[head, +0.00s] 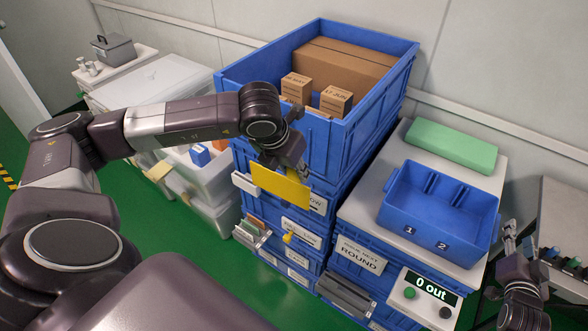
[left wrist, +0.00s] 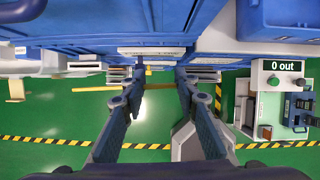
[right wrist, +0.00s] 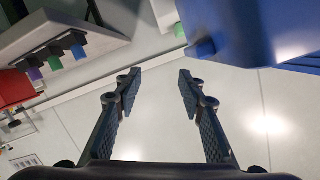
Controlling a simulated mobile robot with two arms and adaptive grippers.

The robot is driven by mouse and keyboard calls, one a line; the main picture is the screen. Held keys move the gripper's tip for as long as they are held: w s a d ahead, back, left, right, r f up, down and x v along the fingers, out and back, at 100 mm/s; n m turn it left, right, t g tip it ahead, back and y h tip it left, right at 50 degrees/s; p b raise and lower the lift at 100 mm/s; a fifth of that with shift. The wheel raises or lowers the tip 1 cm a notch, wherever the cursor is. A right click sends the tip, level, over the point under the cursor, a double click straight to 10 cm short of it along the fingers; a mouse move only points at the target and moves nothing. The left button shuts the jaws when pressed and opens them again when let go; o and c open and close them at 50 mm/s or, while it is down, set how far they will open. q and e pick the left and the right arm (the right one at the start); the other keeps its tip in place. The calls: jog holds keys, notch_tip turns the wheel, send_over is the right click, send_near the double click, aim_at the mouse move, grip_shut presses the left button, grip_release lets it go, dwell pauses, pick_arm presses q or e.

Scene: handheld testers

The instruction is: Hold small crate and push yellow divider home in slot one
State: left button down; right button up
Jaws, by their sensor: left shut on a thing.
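The small blue crate (head: 480,242) sits on the light top at the right, marked 1 and 2 on its front, with slot ribs on its inner back wall; no divider shows inside it. My left gripper (head: 284,168) is shut on the yellow divider (head: 283,189), a flat plate hanging in front of the big blue crates, left of and away from the small crate. My right gripper (head: 514,238) is open and empty, just right of the small crate. In the right wrist view, the crate (right wrist: 265,30) is above and right of the open fingers (right wrist: 157,88).
A green block (head: 450,145) lies behind the small crate. A tall blue crate (head: 360,140) holding cardboard boxes stands behind my left arm. A panel reading "0 out" (head: 430,290) is in front. A rack of coloured items (head: 570,262) stands at the far right.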

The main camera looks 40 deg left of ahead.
jog(key=s+a+r+n+g, duration=0.1)
jog(key=s+a+r+n, duration=0.35)
jog(key=r, duration=0.35)
send_near(495, 231)
jog(key=shift+x, duration=5.9)
jog(key=shift+a, duration=0.1)
grip_shut()
